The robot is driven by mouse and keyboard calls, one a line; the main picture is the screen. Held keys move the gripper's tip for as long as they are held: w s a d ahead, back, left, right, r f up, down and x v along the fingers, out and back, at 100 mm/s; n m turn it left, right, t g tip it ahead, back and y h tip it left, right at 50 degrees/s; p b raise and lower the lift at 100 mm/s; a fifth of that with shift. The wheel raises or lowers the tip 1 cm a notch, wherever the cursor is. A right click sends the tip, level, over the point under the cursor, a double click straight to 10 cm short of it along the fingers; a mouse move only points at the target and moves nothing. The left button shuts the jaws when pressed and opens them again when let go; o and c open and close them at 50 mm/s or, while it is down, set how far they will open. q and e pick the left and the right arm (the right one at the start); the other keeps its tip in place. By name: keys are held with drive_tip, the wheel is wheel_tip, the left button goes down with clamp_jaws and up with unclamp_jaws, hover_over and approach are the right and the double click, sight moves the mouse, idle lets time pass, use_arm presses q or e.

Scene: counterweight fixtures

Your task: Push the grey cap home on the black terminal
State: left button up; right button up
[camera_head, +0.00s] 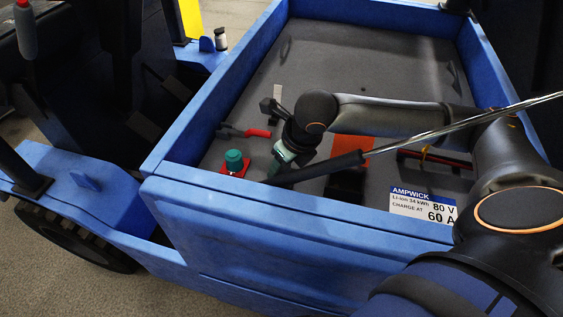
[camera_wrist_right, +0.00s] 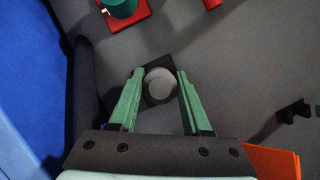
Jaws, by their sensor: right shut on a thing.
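My right gripper (camera_head: 275,167) reaches down into the blue tray, just right of the green-capped post. In the wrist view its two green fingers (camera_wrist_right: 158,77) are on either side of the round grey cap (camera_wrist_right: 160,83), shut on it. Under the cap a dark square, the black terminal's base (camera_wrist_right: 149,98), shows at its edges. The cap is over this base; I cannot tell how far down it sits. In the head view the cap and black terminal are hidden behind the gripper and the black bar. My left gripper is not in view.
A green cap (camera_head: 234,158) on a red base stands close left of the gripper. A black bar with a shiny rod (camera_head: 460,128) crosses in front. A red-handled tool (camera_head: 256,133), an orange block (camera_head: 352,148) and the tray's blue wall (camera_head: 300,213) are near. The tray's far floor is clear.

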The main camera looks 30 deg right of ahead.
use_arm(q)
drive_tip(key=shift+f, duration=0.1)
use_arm(e)
drive_tip(key=shift+f, duration=0.3)
drive_tip(key=o, duration=1)
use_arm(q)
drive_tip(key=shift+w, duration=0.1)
use_arm(e)
drive_tip(key=shift+s+r, duration=0.15)
drive_tip(key=shift+r, duration=0.5)
use_arm(q)
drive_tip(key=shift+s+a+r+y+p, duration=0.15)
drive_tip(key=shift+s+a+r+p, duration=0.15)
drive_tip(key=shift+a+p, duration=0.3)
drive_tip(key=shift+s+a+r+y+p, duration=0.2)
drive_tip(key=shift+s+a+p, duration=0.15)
drive_tip(key=shift+p, duration=0.3)
use_arm(e)
drive_tip(key=v, duration=1.1)
drive_tip(key=shift+s+r, duration=0.15)
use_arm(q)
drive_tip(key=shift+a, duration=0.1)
